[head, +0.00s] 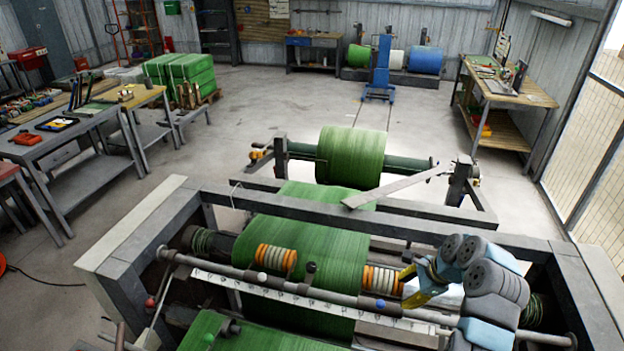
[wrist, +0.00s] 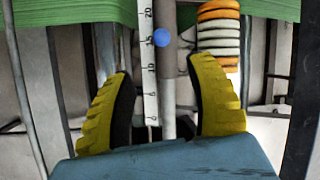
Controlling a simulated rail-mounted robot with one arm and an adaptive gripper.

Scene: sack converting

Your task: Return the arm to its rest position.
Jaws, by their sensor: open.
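My gripper (head: 408,286) is at the right end of the machine in the head view, close to the long grey bar (head: 340,297) and the white ruled scale (head: 300,290). In the wrist view its two yellow-and-black fingers (wrist: 160,105) stand wide apart with nothing held. The scale (wrist: 148,70) and the bar (wrist: 167,70) show between and beyond the fingers. My arm is bent over the right side of the machine. Whether the fingers touch the bar cannot be told.
Orange and white rings (head: 381,280) sit just left of my gripper. A green roll (head: 350,157) stands behind the machine's frame (head: 400,225), with a loose grey plank (head: 395,187) nearby. A workbench (head: 505,95) stands at the back right. Open floor (head: 270,90) lies farther back.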

